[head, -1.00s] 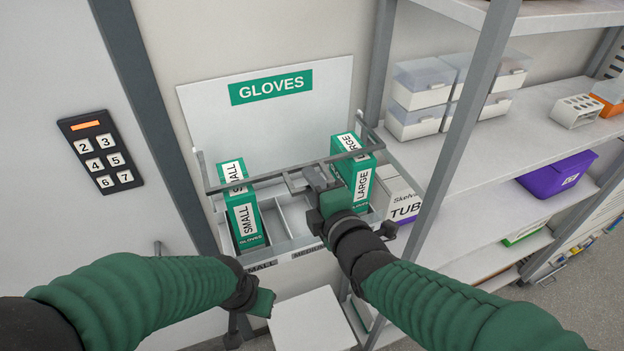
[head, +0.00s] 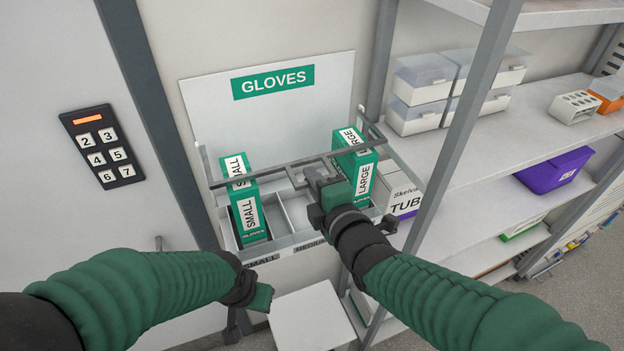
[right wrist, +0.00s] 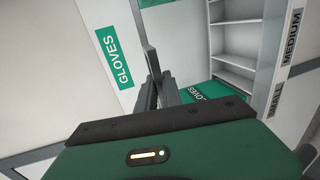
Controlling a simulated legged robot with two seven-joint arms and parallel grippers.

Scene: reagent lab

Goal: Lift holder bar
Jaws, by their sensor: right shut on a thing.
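The holder bar (head: 278,168) is a thin dark grey bar across the front of the glove rack, joined to side arms. It crosses in front of the SMALL glove box (head: 247,213) and the LARGE glove box (head: 353,168). My right gripper (head: 312,172) is shut on the bar, between the two boxes. In the right wrist view its fingers (right wrist: 157,92) point toward the rack, and the grip itself is partly hidden by the hand. My left gripper (head: 260,299) hangs low in front of the rack, away from the bar; its jaws do not show clearly.
The white rack back with the GLOVES sign (head: 272,82) is on the wall. A keypad (head: 102,146) is on the left. A shelf post (head: 452,135) and shelves with boxes stand close on the right. A white box top (head: 308,316) lies below the rack.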

